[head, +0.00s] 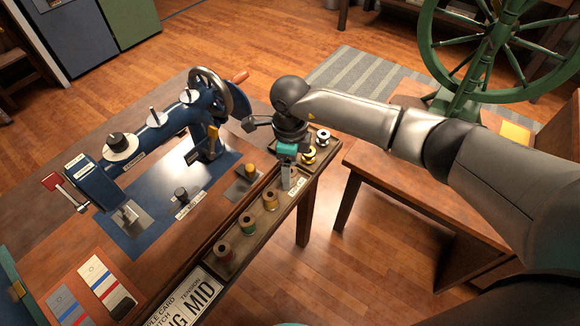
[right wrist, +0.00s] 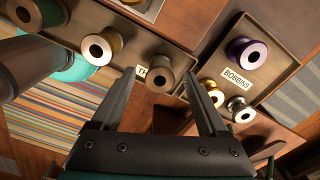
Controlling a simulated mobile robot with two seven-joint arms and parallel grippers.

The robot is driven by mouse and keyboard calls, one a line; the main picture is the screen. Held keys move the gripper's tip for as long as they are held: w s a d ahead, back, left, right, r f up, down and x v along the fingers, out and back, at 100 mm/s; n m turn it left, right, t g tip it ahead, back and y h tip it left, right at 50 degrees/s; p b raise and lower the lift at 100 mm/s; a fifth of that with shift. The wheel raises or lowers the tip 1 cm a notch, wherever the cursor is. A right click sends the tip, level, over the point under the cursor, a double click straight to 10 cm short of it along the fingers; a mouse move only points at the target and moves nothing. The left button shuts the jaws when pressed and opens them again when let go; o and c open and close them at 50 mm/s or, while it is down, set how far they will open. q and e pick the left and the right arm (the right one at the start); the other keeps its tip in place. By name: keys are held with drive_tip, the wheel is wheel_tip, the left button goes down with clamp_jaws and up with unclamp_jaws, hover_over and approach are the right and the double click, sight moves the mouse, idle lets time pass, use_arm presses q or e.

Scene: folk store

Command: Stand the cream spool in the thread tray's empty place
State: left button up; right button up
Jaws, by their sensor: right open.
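The thread tray (head: 235,262) runs along the table's right edge, with red (head: 223,251), green (head: 247,223) and gold (head: 271,200) spools standing in it. A tan-brown spool (right wrist: 164,73), probably the cream one, stands at the tray's labelled end in the right wrist view. My right gripper (right wrist: 160,82) is open, its fingertips on either side of that spool; I see no grip on it. In the head view my right gripper (head: 288,185) hides this end of the tray. My left gripper is not in view.
The bobbin tray (right wrist: 272,90) adjoins, with purple (right wrist: 248,52), gold (right wrist: 212,92) and silver (right wrist: 240,110) bobbins. A blue sewing machine (head: 165,135) stands left. A yellow-topped item (head: 250,171) stands on a small plate. A green spinning wheel (head: 470,80) stands behind right.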

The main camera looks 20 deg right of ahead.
drive_tip(key=shift+r, duration=0.2)
use_arm(q)
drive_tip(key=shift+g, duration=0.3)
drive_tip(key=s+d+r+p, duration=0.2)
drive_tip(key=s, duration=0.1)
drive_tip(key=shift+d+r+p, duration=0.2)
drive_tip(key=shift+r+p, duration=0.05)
drive_tip(key=shift+p, duration=0.15)
use_arm(e)
wheel_tip(320, 180, up, 12)
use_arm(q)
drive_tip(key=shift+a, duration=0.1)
